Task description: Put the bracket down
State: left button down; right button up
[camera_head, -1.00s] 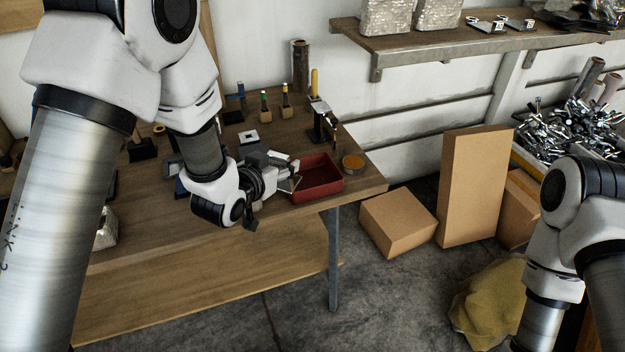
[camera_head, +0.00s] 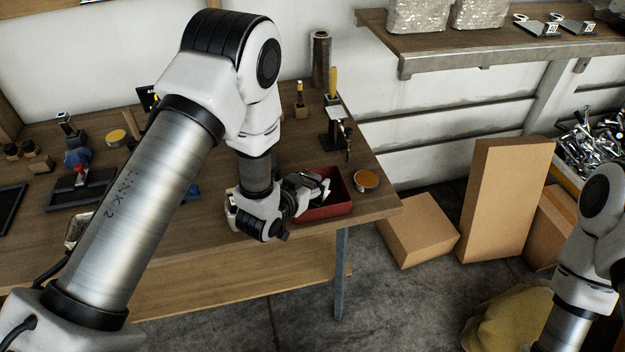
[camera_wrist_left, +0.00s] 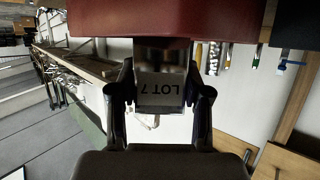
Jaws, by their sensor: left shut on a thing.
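The bracket (camera_wrist_left: 162,88), a grey metal piece with a label reading "LOT 7", is held between the fingers of my left gripper (camera_wrist_left: 160,104) in the left wrist view. In the head view my left gripper (camera_head: 312,190) is at the left side of the red tray (camera_head: 338,208), with its fingers over the tray's opening. The tray's wall (camera_wrist_left: 165,20) fills the top of the left wrist view, just past the bracket. Whether the bracket touches the tray floor cannot be told. My right arm shows at the right edge; its gripper is out of frame.
A round orange-topped tin (camera_head: 366,179) stands right of the tray near the table's edge. A black stand (camera_head: 334,130) and a metal cylinder (camera_head: 320,60) stand behind. Cardboard boxes (camera_head: 418,232) are on the floor to the right.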

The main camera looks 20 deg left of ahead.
pick_arm(q)
jog(key=shift+s, duration=0.1)
jog(key=shift+f, duration=0.15)
jog(key=c, duration=0.5)
grip_release()
